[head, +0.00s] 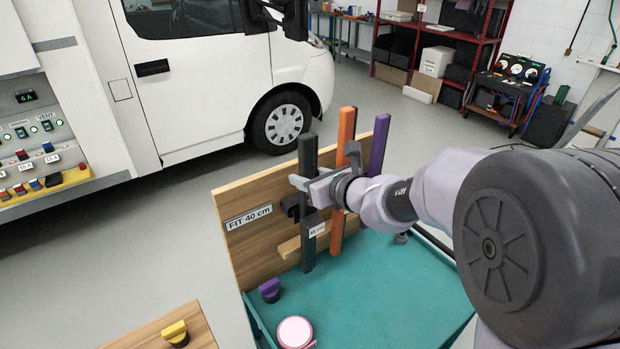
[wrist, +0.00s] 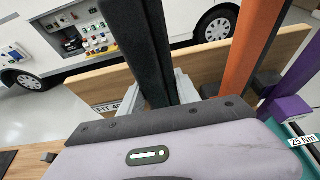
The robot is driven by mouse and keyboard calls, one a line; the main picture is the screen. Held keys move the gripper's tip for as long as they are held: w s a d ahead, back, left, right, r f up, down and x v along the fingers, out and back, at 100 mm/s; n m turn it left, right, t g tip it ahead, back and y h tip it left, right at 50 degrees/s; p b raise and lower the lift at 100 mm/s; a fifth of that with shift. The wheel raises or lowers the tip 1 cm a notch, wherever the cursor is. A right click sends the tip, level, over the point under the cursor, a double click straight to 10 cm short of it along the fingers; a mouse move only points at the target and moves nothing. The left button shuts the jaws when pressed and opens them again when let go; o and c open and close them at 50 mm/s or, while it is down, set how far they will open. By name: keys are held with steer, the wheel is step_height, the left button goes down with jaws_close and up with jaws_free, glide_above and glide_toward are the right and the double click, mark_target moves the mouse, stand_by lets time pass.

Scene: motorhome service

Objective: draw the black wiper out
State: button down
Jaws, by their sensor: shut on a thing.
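The black wiper (head: 308,158) is a tall dark bar standing upright against the wooden board (head: 250,258), leftmost of three bars. My gripper (head: 305,184) is shut on the black wiper at about mid-height. In the wrist view the black wiper (wrist: 140,45) rises between the jaws, and its lower part is hidden by my gripper. An orange bar (head: 345,130) and a purple bar (head: 378,146) stand to its right, partly hidden by my arm. A "FIT 40 cm" sign (head: 249,217) is on the board.
A teal tray (head: 370,290) lies below the bars. A purple knob (head: 270,290) and a pink round thing (head: 295,332) are at its left. A white van (head: 200,80) stands behind; the floor between is clear.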

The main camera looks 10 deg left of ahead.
steer(key=shift+w+a, duration=0.55)
steer(key=c, duration=0.8)
jaws_free()
